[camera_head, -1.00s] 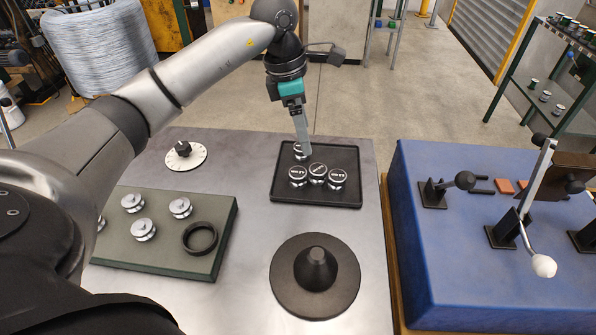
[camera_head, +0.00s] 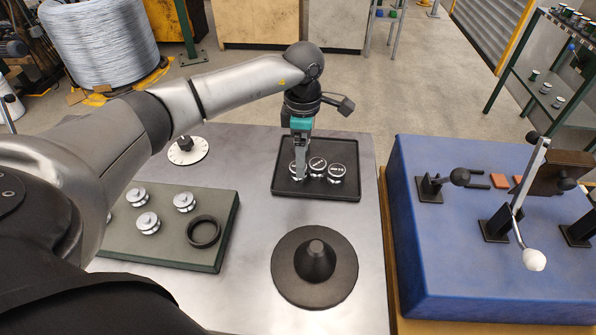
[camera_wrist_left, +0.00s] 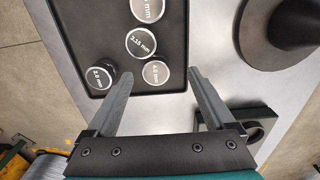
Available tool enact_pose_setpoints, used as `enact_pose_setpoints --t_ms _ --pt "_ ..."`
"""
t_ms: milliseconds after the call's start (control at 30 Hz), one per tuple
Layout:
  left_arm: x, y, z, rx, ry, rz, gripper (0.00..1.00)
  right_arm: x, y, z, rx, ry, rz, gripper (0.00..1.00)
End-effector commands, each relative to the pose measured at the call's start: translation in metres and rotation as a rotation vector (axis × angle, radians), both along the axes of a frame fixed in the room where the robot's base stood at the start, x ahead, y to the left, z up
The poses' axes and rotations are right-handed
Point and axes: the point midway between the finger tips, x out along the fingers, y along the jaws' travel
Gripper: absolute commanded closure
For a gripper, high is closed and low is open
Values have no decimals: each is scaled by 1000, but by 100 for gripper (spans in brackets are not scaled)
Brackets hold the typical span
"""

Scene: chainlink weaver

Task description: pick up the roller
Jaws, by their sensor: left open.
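Several silver rollers with dark, labelled tops stand in a black tray (camera_head: 345,193). In the wrist view one reads 2.15 mm (camera_wrist_left: 141,42), one seems to read 2.5 mm (camera_wrist_left: 100,77), one looks like 1.8 mm (camera_wrist_left: 156,73), and another (camera_wrist_left: 148,9) is cut by the top edge. My left gripper (camera_wrist_left: 162,75) is open and empty over the tray. The roller that looks like 1.8 mm shows between its fingertips, and the 2.5 mm one is just beside the left fingertip. In the head view the gripper (camera_head: 300,176) hides part of the left rollers. The right gripper is out of view.
A green-grey block (camera_head: 200,258) with grooved rollers (camera_head: 148,223) and a black ring (camera_head: 204,232) stands left. A black cone on a disc (camera_head: 316,262) is in front of the tray. A white dial (camera_head: 188,151) lies behind. A blue bench (camera_head: 440,260) with levers is right.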

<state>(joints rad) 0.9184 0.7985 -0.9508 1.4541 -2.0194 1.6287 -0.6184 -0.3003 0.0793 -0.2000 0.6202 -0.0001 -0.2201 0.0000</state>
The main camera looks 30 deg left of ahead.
Motion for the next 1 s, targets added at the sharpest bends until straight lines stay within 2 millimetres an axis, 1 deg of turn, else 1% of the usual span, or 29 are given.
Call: enact_pose_setpoints --t_ms 167,333,433,533,733,767,1000 --pt "0 3 -12 1 3 0 12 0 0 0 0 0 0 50" --pt "1 13 -38 0 4 2 12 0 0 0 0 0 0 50" --pt "2 12 -50 0 2 -1 12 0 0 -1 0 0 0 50" --pt "2 12 -55 0 1 0 12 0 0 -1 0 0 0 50" --pt "2 12 -55 0 -1 0 12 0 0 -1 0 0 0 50" --pt "2 12 -55 0 0 0 14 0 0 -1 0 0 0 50" --pt "2 12 -55 0 0 0 41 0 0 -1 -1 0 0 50"
